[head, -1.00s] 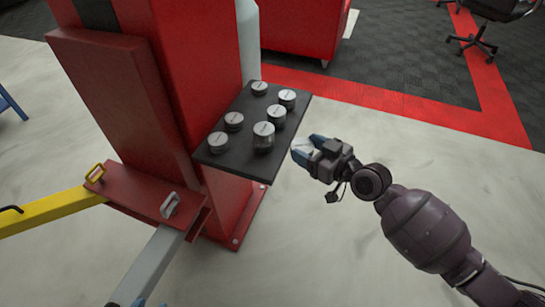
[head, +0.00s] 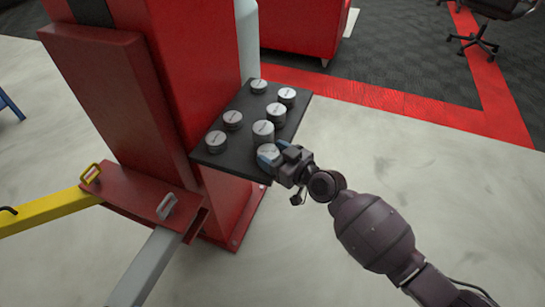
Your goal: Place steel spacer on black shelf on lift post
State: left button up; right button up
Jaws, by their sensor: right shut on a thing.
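My right gripper (head: 269,159) is shut on a steel spacer (head: 266,152), a short round silver piece. It is at the near right part of the black shelf (head: 230,160), which is fixed to the red lift post (head: 185,70). I cannot tell whether the spacer touches the shelf or is just above it. Several other steel spacers stand on the shelf, among them a taller one (head: 263,133) right behind the held one and a low one (head: 216,142) to its left. My left gripper is not in view.
A yellow lift arm (head: 45,211) and a grey lift arm (head: 148,265) reach out from the post's base. A red cabinet (head: 300,28) and an office chair (head: 482,38) stand at the back. The floor right of the shelf is clear.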

jog(key=shift+a+f, duration=0.1)
jog(key=shift+f, duration=0.65)
jog(key=shift+a+r, duration=0.15)
jog(key=o, duration=1.1)
jog(key=shift+c, duration=0.2)
jog(key=shift+s+d, duration=0.1)
jog(key=shift+d, duration=0.15)
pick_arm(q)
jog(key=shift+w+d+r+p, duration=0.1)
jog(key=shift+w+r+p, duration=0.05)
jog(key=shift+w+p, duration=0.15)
pick_arm(e)
jog(key=v, duration=1.1)
jog(key=shift+s+d, duration=0.2)
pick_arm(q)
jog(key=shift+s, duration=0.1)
pick_arm(e)
jog(key=shift+m, duration=0.3)
